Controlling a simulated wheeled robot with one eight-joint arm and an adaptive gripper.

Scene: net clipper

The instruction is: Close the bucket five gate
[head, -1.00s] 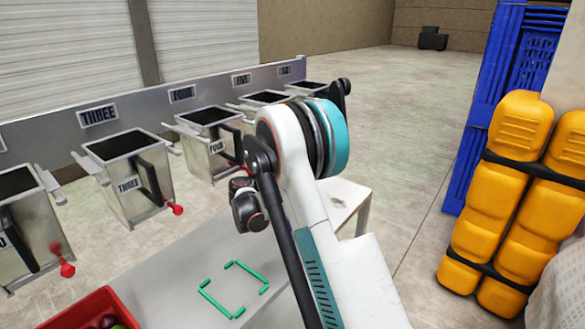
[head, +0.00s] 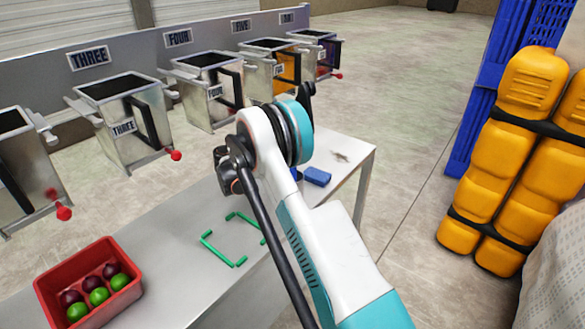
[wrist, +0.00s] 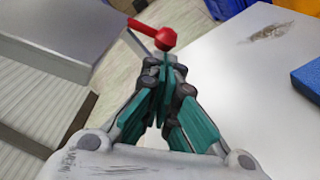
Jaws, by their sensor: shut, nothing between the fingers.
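Bucket five (head: 256,62) is a metal bucket on the rail in the head view, below the FIVE plate (head: 241,26). An orange panel or content shows at its side. My arm hides its lower part and its red knob. In the wrist view, my gripper (wrist: 164,66) is shut and empty. A red ball knob (wrist: 165,40) on a red stem is just beyond the fingertips, beside a metal bar. I cannot tell whether it touches them or which bucket it belongs to.
Bucket four (head: 203,92) and bucket three (head: 118,122) hang to the left, bucket six (head: 318,48) to the right. A white table (head: 190,265) holds a red fruit crate (head: 60,308), green corner marks and a blue sponge (head: 316,176). Yellow containers (head: 510,130) stand at right.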

